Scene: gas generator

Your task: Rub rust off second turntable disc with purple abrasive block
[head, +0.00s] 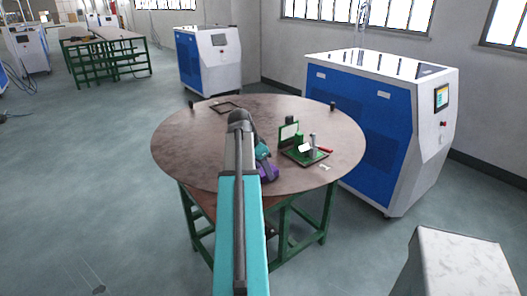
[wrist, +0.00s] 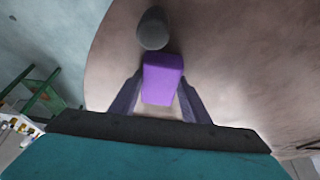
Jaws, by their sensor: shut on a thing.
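A large round disc (head: 185,150) with a mottled rusty brown surface lies level on a green frame in the head view. Its surface and edge also show in the wrist view (wrist: 238,65). My gripper (wrist: 160,88) is shut on the purple abrasive block (wrist: 162,75), which sits between its two fingers. In the head view my gripper (head: 267,172) is over the near middle part of the disc, partly hidden by my arm. I cannot tell whether the block touches the disc. A dark grey rounded knob (wrist: 153,28) stands just beyond the block in the wrist view.
A green fixture (head: 303,153) with a red handle stands on the disc right of my gripper. A dark square frame (head: 225,107) lies toward the back. Small dark posts (head: 333,106) stand near the rim. A blue and white cabinet (head: 375,125) stands close at right. The disc's left side is clear.

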